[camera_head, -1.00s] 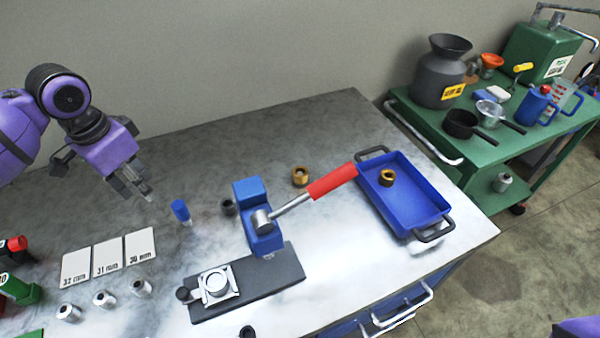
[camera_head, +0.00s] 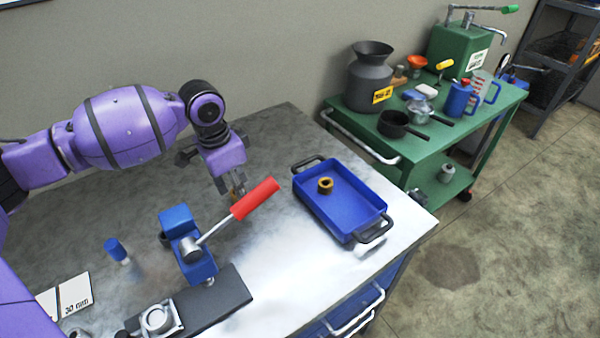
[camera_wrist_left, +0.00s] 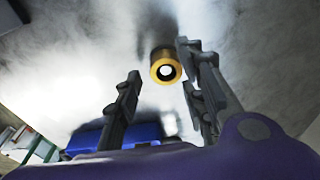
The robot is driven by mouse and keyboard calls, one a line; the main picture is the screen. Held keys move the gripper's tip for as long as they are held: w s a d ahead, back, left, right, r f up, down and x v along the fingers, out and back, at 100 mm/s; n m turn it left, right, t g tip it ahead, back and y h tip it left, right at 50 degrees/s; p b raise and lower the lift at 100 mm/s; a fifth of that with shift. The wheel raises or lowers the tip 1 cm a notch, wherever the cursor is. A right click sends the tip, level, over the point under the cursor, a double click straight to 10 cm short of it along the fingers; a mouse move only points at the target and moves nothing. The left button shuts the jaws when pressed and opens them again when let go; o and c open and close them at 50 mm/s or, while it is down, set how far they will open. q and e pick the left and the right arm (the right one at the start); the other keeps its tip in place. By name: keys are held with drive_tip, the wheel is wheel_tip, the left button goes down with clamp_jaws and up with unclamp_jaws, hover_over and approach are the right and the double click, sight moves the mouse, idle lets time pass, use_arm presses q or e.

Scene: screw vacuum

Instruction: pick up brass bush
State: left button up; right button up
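In the head view my left gripper (camera_head: 236,192) is low over the table behind the red lever, and only a little of that bush shows there. Another brass bush (camera_head: 325,185) lies in the blue tray (camera_head: 362,222). My right gripper is not in view.
A blue press (camera_head: 196,262) with a red-handled lever (camera_head: 255,198) stands close in front of my left gripper. A blue-capped bottle (camera_head: 116,250) is to the left. A green cart (camera_head: 440,150) with pots stands beyond the table's right edge. The table's back area is clear.

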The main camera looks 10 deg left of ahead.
use_arm(q)
drive_tip(key=shift+d+f, duration=0.1)
drive_tip(key=shift+f, duration=0.85)
drive_tip(key=shift+r, duration=0.1)
clamp_jaws()
